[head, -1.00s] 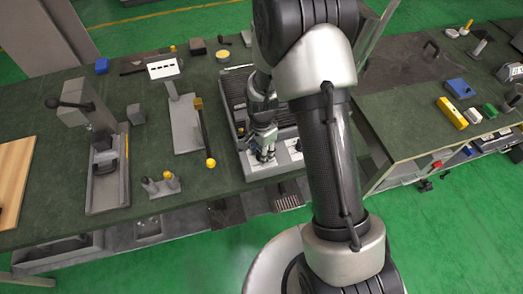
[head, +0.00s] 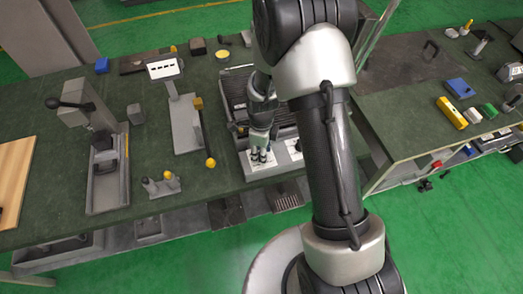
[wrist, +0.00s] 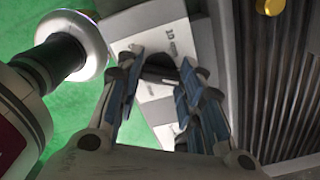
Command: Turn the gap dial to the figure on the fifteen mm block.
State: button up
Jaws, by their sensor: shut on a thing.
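My gripper (head: 261,154) is at the front panel of the grey machine (head: 243,160). In the wrist view my gripper (wrist: 160,78) has its two blue-grey fingers on either side of a dark dial (wrist: 158,66), and it is shut on it. The dial sits on a white plate (wrist: 172,38) with small printed marks, too small to read. The fingers hide part of the dial, and its setting cannot be made out. I cannot tell which block, if any, is the fifteen mm one.
A ribbed dark bed lies behind the panel, with ribs (wrist: 285,90) at right in the wrist view. Left of the machine are a yellow-knobbed lever (head: 210,162), a small display (head: 163,68) and a lever press (head: 105,160). The right bench (head: 400,145) holds coloured blocks.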

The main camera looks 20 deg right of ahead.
jog(key=shift+m, duration=1.2)
jog(key=o, duration=1.1)
jog(key=shift+c, duration=0.2)
notch_tip(320, 180, up, 12)
